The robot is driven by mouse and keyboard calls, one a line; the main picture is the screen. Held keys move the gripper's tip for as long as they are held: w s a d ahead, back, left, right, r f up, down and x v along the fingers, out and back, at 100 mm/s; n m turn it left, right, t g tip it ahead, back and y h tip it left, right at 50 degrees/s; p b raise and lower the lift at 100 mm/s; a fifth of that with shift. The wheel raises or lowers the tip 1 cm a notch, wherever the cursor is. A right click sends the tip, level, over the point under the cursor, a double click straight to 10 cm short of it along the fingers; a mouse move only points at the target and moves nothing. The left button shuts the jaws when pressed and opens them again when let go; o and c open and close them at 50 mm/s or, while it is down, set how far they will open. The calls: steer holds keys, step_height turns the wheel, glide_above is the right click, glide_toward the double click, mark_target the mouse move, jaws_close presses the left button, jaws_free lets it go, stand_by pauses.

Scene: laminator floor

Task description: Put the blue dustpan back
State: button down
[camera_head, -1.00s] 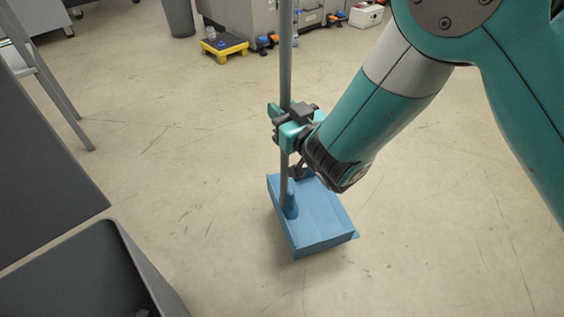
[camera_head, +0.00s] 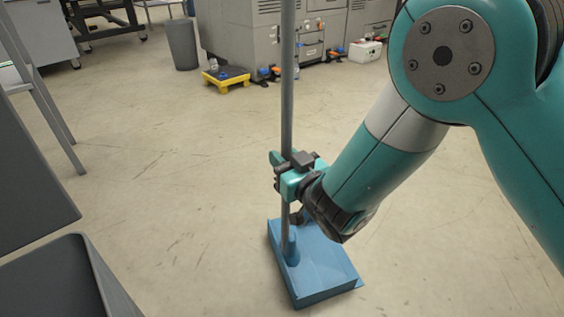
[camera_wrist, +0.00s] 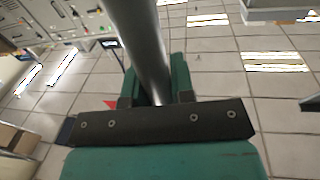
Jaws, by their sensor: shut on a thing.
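The blue dustpan (camera_head: 318,272) has a flat, box-like pan and a long grey upright handle (camera_head: 287,85). It stands out in front of me over the open floor; I cannot tell whether its underside touches the floor. My gripper (camera_head: 288,178) is shut around the handle, a little above the pan. In the wrist view the handle (camera_wrist: 140,45) rises between the two green fingers of my gripper (camera_wrist: 157,92), and the pan is out of sight.
A dark grey open bin (camera_head: 60,285) and a grey panel (camera_head: 25,175) stand at left. At the back are a round wastebin (camera_head: 182,45), a grey machine (camera_head: 240,45), a yellow stand (camera_head: 225,80) and a white box (camera_head: 366,51). The floor (camera_head: 150,150) between is clear.

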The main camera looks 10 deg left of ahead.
steer(key=shift+r, duration=0.1)
steer(key=c, duration=1)
jaws_free()
steer(key=shift+f, duration=0.2)
